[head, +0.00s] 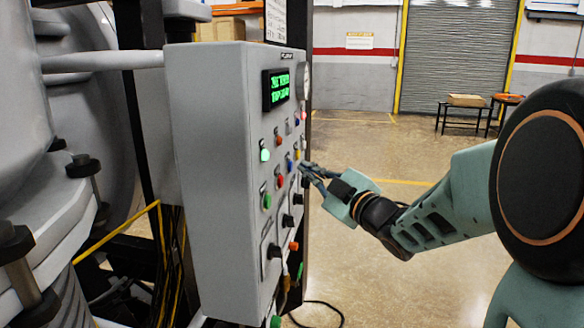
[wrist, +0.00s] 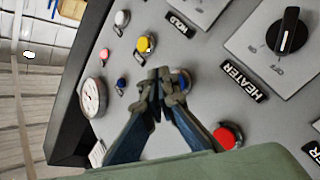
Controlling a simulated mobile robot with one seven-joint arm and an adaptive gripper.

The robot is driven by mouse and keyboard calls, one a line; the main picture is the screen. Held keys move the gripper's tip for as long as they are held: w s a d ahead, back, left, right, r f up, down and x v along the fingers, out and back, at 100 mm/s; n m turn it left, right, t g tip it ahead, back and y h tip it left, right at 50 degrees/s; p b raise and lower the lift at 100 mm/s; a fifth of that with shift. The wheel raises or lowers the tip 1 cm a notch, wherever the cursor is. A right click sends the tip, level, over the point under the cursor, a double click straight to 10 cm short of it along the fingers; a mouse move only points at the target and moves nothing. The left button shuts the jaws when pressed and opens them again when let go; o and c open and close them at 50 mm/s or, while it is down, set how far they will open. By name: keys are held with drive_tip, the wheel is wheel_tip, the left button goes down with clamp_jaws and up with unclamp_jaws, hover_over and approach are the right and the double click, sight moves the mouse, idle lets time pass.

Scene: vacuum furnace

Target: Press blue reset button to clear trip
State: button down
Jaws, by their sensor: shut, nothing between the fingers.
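The grey control panel (head: 205,160) carries rows of coloured buttons and lamps. A blue button (head: 290,162) sits between a red one (head: 280,180) and a yellow one (head: 297,154) in the head view. In the wrist view the red button (wrist: 228,137) and yellow button (wrist: 145,43) show on either side of my fingertips, which largely hide the spot between them. My gripper (head: 306,169) is shut and empty, its tips pointing at the panel face close to the blue button. I cannot tell whether they touch. Another small blue element (wrist: 121,83) sits near the gauge.
A green-lit display (head: 279,88) and round gauge (head: 303,81) are at the panel's top. Below the buttons are rotary knobs, one beside the HEATER label (wrist: 243,80). Furnace pipework fills the left. Open floor (head: 400,240) lies right of the panel.

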drive_tip(key=shift+a, duration=0.1)
idle(0.3)
drive_tip(key=shift+w+a+b, duration=0.15)
drive_tip(key=shift+a+b, duration=0.15)
drive_tip(key=shift+a, duration=0.05)
drive_tip(key=shift+w+a, duration=0.1)
drive_tip(key=shift+a, duration=0.25)
idle(0.8)
drive_tip(key=shift+d, duration=0.1)
drive_tip(key=shift+s+d, duration=0.25)
drive_tip(key=shift+d, duration=0.4)
drive_tip(key=shift+s+d, duration=0.25)
drive_tip(key=shift+d, duration=0.55)
drive_tip(key=shift+s+d, duration=0.3)
drive_tip(key=shift+d, duration=0.5)
drive_tip(key=shift+s+d, duration=0.25)
drive_tip(key=shift+d, duration=0.55)
